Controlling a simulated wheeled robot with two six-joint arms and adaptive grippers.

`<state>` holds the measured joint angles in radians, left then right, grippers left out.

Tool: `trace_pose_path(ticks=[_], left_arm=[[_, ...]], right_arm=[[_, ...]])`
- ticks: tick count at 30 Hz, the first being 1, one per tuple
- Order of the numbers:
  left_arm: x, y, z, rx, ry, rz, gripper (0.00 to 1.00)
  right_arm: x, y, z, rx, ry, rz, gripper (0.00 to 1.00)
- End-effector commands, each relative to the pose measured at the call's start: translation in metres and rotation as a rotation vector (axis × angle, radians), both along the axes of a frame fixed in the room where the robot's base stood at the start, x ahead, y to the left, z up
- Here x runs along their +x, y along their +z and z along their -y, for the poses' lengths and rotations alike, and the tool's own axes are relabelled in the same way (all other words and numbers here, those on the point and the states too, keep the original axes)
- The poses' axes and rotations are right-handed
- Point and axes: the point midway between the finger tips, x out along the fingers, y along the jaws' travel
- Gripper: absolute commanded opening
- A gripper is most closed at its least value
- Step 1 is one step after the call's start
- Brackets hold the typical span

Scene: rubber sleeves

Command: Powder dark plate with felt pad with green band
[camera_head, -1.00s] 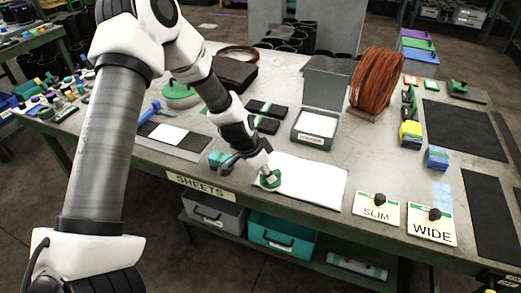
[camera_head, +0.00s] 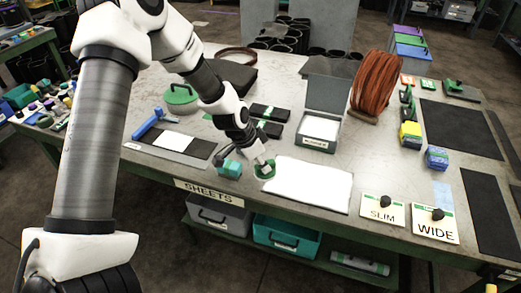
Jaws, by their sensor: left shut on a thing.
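My left gripper (camera_head: 259,163) is shut on a small round pad with a green band (camera_head: 266,172), at the left edge of a white sheet (camera_head: 308,186). The pad's underside is hidden, so I cannot tell whether it touches the table. A long dark plate (camera_head: 201,149) with a white middle part (camera_head: 173,141) lies left of the gripper, near the table's front. An open grey box (camera_head: 317,144) with white contents (camera_head: 319,127) stands behind the sheet. My right gripper is not in view.
A teal block (camera_head: 230,168) stands close left of the gripper. Dark bundles with green bands (camera_head: 269,111) lie behind it. Cards marked SLIM (camera_head: 380,210) and WIDE (camera_head: 434,224) lie at the front right. Dark mats (camera_head: 458,130) lie at the right.

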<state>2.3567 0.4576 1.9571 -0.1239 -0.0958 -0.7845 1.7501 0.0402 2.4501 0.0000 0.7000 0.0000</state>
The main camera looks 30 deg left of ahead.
Motion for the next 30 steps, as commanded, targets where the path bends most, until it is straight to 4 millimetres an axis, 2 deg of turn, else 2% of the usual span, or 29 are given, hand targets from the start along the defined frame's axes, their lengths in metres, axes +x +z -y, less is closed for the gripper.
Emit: trace_pose_path(ticks=[3,9,30], left_arm=[[0.001,0.015,0.001,0.0,0.002,0.001,0.0],[0.002,0.028,0.002,0.0,0.006,0.001,0.0],[0.002,0.029,0.003,0.0,0.007,0.0,0.0]], right_arm=[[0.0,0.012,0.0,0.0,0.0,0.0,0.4],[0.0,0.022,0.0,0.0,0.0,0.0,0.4],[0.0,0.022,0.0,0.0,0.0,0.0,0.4]])
